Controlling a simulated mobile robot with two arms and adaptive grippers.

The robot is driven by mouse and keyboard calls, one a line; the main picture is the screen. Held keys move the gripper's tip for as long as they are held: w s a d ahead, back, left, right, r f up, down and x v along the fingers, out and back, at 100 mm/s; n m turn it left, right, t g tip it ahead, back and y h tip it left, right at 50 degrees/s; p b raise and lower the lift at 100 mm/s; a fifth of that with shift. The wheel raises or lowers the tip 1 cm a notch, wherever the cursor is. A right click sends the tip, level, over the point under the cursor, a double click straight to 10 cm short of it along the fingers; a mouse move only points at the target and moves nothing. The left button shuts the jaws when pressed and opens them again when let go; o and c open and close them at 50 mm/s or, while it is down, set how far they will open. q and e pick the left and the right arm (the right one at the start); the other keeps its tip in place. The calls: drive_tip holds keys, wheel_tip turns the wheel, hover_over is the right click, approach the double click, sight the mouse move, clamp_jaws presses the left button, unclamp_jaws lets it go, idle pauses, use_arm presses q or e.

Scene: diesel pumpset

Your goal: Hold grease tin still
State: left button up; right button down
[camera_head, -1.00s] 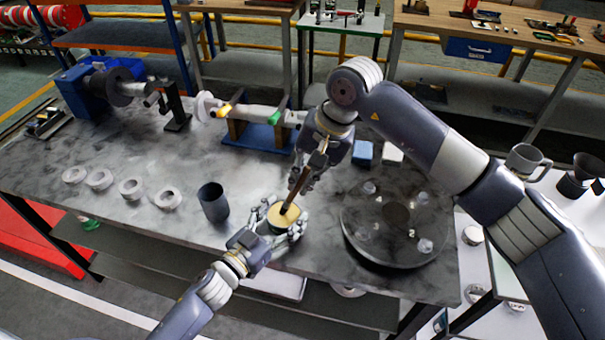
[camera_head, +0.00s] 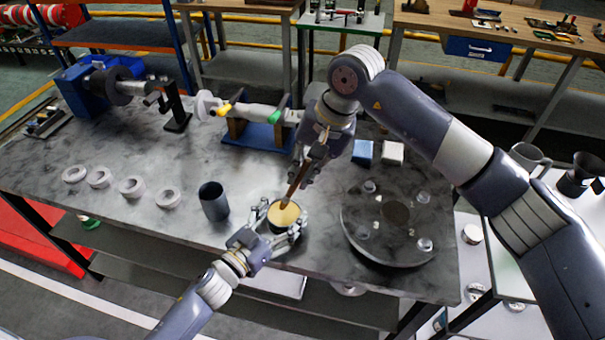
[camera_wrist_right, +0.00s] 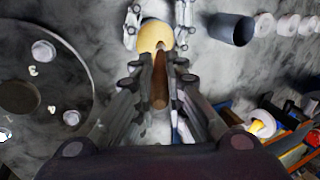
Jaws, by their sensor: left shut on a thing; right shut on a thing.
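The grease tin (camera_head: 283,214) is a small round tin with pale yellow grease, standing on the grey workbench near its front edge. It also shows in the right wrist view (camera_wrist_right: 153,36). My left gripper (camera_head: 280,236) is shut around the tin from the front, with fingers on its sides. My right gripper (camera_head: 308,172) is shut on a brown stick-like tool (camera_head: 296,183), which slants down to the tin. In the right wrist view the tool (camera_wrist_right: 159,82) points at the grease. Whether its tip touches the grease I cannot tell.
A dark cup (camera_head: 213,202) stands left of the tin, with several pale rings (camera_head: 131,187) further left. A round dark flange (camera_head: 390,248) lies to the right. A shaft (camera_head: 255,111) on a blue-based stand (camera_head: 262,138) is behind. Blue and white blocks (camera_head: 392,152) sit at back right.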

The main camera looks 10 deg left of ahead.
drive_tip(key=shift+r, duration=2.6)
use_arm(q)
drive_tip(key=o, duration=1.4)
